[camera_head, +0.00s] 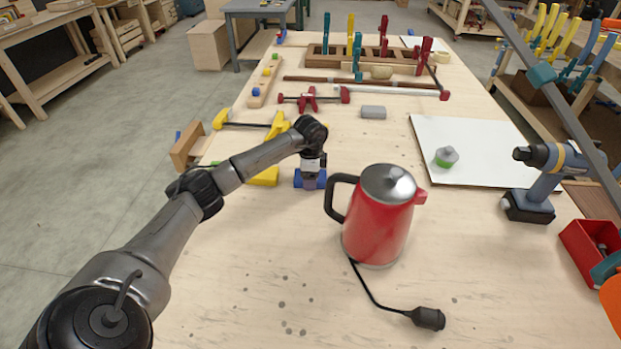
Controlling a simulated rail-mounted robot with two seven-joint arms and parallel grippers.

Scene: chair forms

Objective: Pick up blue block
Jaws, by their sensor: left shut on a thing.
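The blue block (299,180) lies on the wooden workbench (270,240), left of the red kettle. My left gripper (311,181) reaches down over it from above and is shut on it. Blue shows on both sides of the gripper's tip, while the block's middle is hidden behind the gripper. I cannot tell whether the block is clear of the bench top. My right gripper is not in view.
A red kettle (376,225) with a black plug (428,318) stands just right of the gripper. A yellow block (264,177) lies close on the left. A white board (475,165) and a drill (540,180) are farther right. The front left bench is clear.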

